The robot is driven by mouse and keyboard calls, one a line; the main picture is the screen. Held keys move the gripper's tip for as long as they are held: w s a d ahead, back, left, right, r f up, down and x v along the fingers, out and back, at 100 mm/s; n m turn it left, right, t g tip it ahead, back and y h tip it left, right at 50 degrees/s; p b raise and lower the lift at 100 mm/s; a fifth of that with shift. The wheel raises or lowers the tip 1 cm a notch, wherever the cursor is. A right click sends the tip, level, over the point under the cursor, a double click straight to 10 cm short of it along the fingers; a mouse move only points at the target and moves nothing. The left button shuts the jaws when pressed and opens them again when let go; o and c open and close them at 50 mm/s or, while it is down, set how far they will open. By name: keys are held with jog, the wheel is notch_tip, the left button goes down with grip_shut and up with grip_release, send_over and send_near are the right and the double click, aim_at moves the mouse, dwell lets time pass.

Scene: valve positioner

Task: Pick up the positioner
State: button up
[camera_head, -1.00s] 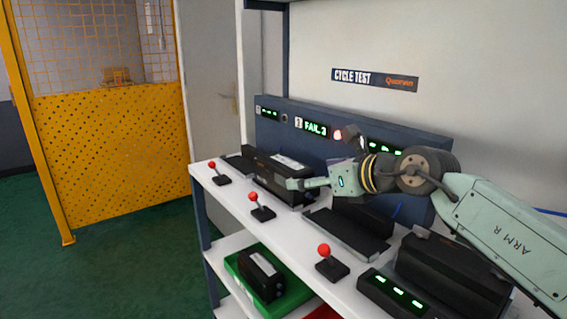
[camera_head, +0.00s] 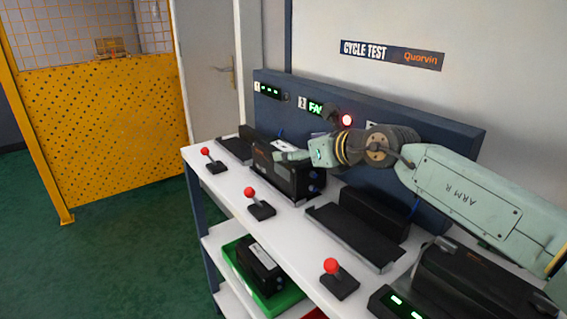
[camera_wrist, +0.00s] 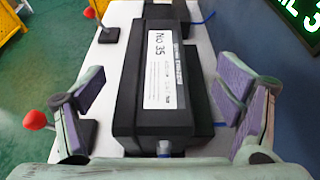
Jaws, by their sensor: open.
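A black box-shaped positioner (camera_head: 290,175) with a white label stands on the white bench (camera_head: 232,205), below the display that begins "FA". In the wrist view the positioner (camera_wrist: 125,100) lies between my open fingers, and its label reads "No 35". My gripper (camera_head: 292,156) is at the top of the positioner in the head view. In the wrist view my gripper (camera_wrist: 165,105) has one purple-padded finger on each side, with a gap to the box on both sides.
Red-knobbed levers (camera_head: 261,205) stand along the bench's front edge. An empty dark cradle (camera_head: 352,238) is to the right, with another black unit (camera_head: 470,285) beyond. A green tray (camera_head: 285,297) holding a black box (camera_head: 260,270) is on the lower shelf. A dark display panel (camera_head: 440,140) stands behind.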

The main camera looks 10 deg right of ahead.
aim_at(287, 150)
jog(key=x, duration=0.2)
jog(key=p+x, duration=0.1)
jog(key=shift+w+a, duration=0.25)
jog(key=shift+a, duration=0.3)
jog(key=shift+w+f, duration=0.25)
jog(key=shift+w, duration=0.05)
jog(key=shift+s, duration=0.1)
grip_shut()
jog(key=shift+r, duration=0.2)
